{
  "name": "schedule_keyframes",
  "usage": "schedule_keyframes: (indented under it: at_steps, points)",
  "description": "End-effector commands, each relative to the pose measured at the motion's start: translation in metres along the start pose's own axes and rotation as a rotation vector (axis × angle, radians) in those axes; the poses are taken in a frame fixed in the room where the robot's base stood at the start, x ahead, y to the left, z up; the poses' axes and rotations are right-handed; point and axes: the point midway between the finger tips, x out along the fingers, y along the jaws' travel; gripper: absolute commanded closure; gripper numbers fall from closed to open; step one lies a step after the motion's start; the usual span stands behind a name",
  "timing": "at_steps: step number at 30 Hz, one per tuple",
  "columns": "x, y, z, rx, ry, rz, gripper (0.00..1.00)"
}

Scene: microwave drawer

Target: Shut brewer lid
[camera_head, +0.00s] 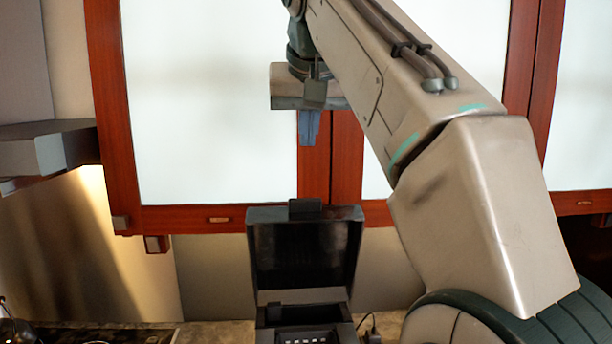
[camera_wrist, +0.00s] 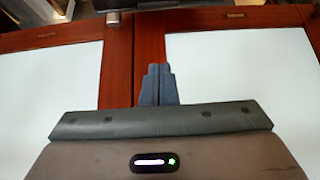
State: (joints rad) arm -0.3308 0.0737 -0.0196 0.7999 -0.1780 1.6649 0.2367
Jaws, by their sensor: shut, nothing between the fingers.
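The brewer (camera_head: 303,336) stands on the counter at the bottom centre of the head view, partly cut off by the frame edge. Its black lid (camera_head: 303,250) is open and stands upright, with a small tab at its top edge. My gripper (camera_head: 309,140) is above the lid, apart from it, with its blue-grey fingers pointing down. The fingers are together and empty. In the wrist view my gripper (camera_wrist: 157,70) shows shut in front of the cabinet doors, and the brewer is not in that view.
Red-framed cabinets with white panels (camera_head: 215,100) hang behind my gripper. A grey hood-like box (camera_head: 50,147) juts out at the left. A dark cooktop (camera_head: 90,335) lies at lower left. A black cable (camera_head: 368,322) lies right of the brewer.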

Motion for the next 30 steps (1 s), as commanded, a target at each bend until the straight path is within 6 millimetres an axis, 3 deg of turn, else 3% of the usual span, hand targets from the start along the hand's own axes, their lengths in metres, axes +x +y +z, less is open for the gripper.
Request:
schedule_keyframes:
  at_steps: [15,21,30]
  points:
    - [0.098,0.001,0.003,0.001,-0.002,0.000,1.00]
    - [0.086,0.000,0.026,-0.001,0.000,-0.001,1.00]
    - [0.082,0.000,0.038,-0.001,0.000,-0.001,1.00]
